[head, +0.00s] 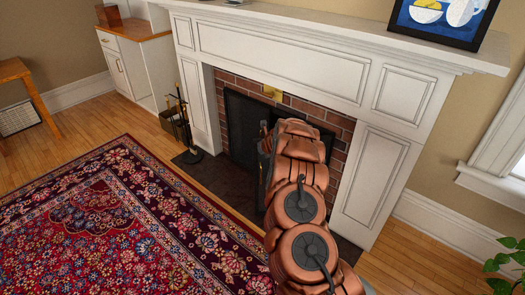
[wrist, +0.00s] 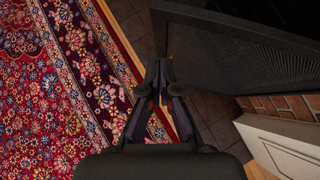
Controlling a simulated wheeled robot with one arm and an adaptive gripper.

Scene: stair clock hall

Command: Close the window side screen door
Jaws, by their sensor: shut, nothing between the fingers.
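The fireplace screen is dark mesh in a black frame. Its left part (head: 242,118) covers the left of the brick opening in the head view. My arm hides much of the right, window side. In the wrist view a dark mesh screen panel (wrist: 245,50) fills the upper right, its frame edge close to the fingertips. I cannot tell exactly how far this panel stands open. My gripper (wrist: 165,65) is shut and empty, just left of the panel's edge and above the floor; contact is not clear. In the head view my arm mostly hides the gripper.
The white mantel (head: 280,45) surrounds the brick, with a white pillar (head: 375,185) to the right. A fire tool stand (head: 183,120) is on the left. A patterned red rug (head: 110,215) lies in front. A window sill and plant (head: 508,262) are at the right.

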